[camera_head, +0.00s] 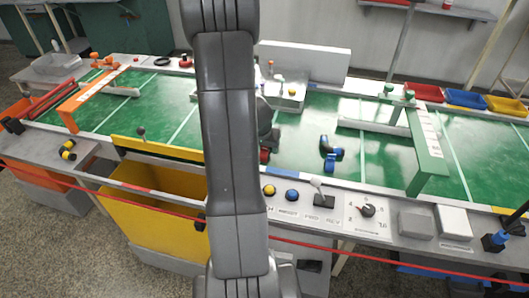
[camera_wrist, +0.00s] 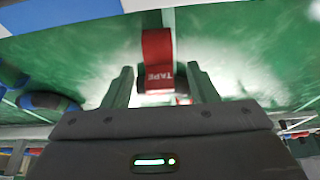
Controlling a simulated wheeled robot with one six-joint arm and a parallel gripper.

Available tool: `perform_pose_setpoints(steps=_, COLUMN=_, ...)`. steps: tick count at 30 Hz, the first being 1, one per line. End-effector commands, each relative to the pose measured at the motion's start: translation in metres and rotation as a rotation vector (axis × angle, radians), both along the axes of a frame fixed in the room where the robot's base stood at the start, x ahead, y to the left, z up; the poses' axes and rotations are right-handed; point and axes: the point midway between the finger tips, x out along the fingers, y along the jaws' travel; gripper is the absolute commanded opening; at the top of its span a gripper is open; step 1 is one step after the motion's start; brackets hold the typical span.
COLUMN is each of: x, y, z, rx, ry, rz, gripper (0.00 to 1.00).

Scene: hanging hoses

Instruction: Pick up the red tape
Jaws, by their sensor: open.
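The red tape (camera_wrist: 157,55) shows in the wrist view over the green table top, a red band with the word TAPE in white and a dark part at its lower end. It lies between and slightly beyond the two fingers of my gripper (camera_wrist: 161,85). The fingers are apart, and I see no clear contact with the tape. In the head view a small red piece (camera_head: 264,155) shows at the right edge of my arm and is probably the tape. My arm hides most of that spot and my fingertips there.
A blue and black object (camera_head: 331,153) lies right of my arm; a similar one (camera_wrist: 48,101) shows left in the wrist view. A yellow bin (camera_head: 155,220) stands at the front. A green arch (camera_head: 427,150) stands right, an orange arch (camera_head: 90,95) left.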

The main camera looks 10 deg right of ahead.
Motion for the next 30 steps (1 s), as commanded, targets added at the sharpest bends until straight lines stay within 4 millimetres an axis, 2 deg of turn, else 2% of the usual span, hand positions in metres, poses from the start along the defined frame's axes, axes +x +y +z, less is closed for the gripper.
perform_pose_setpoints(steps=6, x=0.0, y=0.0, z=0.0, rx=0.0, ry=-0.001, rz=-0.001, gripper=0.53)
perform_pose_setpoints(steps=12, x=0.0, y=0.0, z=0.0, rx=0.0, ry=-0.001, rz=-0.001, gripper=0.13)
perform_pose_setpoints(steps=14, x=0.0, y=0.0, z=0.0, rx=0.0, ry=-0.001, rz=-0.001, gripper=0.05)
perform_pose_setpoints(steps=24, x=0.001, y=0.0, z=0.003, rx=0.0, ry=-0.001, rz=0.0, gripper=0.05)
perform_pose_setpoints(steps=26, x=0.001, y=0.0, z=0.008, rx=-0.001, ry=-0.002, rz=0.0, gripper=0.05)
perform_pose_setpoints(steps=30, x=0.002, y=0.0, z=0.034, rx=0.0, ry=-0.005, rz=0.0, gripper=0.05)
